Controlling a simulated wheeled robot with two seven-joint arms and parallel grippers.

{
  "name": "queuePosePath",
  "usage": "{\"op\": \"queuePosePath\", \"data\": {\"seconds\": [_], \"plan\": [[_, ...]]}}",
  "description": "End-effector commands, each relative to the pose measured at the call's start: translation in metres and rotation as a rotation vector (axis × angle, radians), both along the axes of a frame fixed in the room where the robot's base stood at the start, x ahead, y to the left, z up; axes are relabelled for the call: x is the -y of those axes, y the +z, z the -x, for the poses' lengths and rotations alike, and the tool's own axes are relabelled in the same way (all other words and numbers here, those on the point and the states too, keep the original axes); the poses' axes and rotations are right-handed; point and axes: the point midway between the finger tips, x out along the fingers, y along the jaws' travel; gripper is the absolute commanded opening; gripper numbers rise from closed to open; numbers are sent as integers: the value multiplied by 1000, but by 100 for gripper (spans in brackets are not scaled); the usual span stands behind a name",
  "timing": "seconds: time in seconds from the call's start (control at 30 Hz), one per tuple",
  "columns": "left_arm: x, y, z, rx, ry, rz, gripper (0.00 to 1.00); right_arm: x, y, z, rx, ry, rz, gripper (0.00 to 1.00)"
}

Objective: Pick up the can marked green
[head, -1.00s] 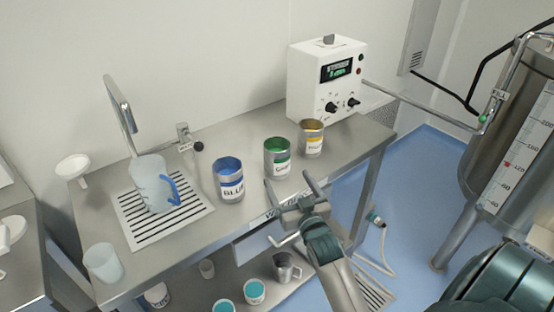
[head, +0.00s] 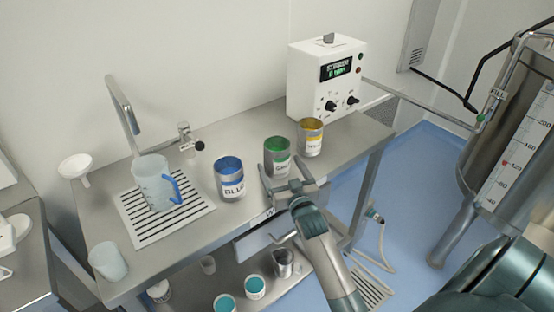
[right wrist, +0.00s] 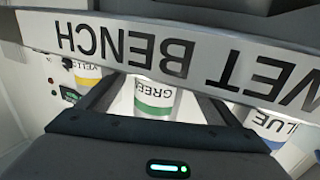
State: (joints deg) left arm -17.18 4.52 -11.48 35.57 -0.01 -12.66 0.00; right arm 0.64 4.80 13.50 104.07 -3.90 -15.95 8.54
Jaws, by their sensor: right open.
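The can marked green (head: 277,160) stands upright near the front edge of the steel bench, between the can marked blue (head: 229,180) and a yellow-labelled can (head: 310,138). My right gripper (head: 283,170) is open and empty, at the bench front close to the green can. In the right wrist view the green can (right wrist: 154,98) shows between the two open fingers, its label upside down. The WET BENCH sign hides the can's other part and the fingertips there. I cannot tell whether the fingers touch the can. My left gripper is not in view.
The WET BENCH sign (right wrist: 180,52) runs along the bench edge. A white meter box (head: 326,85) stands behind the cans. A jug (head: 153,186) stands on the drain grate at left. A clear cup (head: 108,261) is at front left. Teal-filled pots (head: 254,287) are on the lower shelf.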

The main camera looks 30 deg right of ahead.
Motion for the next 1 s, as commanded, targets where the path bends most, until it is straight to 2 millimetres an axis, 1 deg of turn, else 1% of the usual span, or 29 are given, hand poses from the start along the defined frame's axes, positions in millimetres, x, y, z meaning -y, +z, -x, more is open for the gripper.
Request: {"op": "queuePosePath", "data": {"seconds": [0.03,0.1,0.3,0.83,0.87,0.9,0.97,1.0], "plan": [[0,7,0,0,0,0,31,1,5,-7,1,0,0,85],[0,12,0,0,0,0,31,3,7,-15,0,0,0,85],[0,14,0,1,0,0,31,7,3,-32,0,0,0,85],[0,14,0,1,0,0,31,8,2,-34,0,0,0,85],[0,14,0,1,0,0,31,8,2,-34,0,0,0,78],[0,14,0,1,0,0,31,8,2,-34,0,0,0,68],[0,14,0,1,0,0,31,8,2,-34,0,0,0,54],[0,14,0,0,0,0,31,8,2,-34,0,0,0,45]]}}
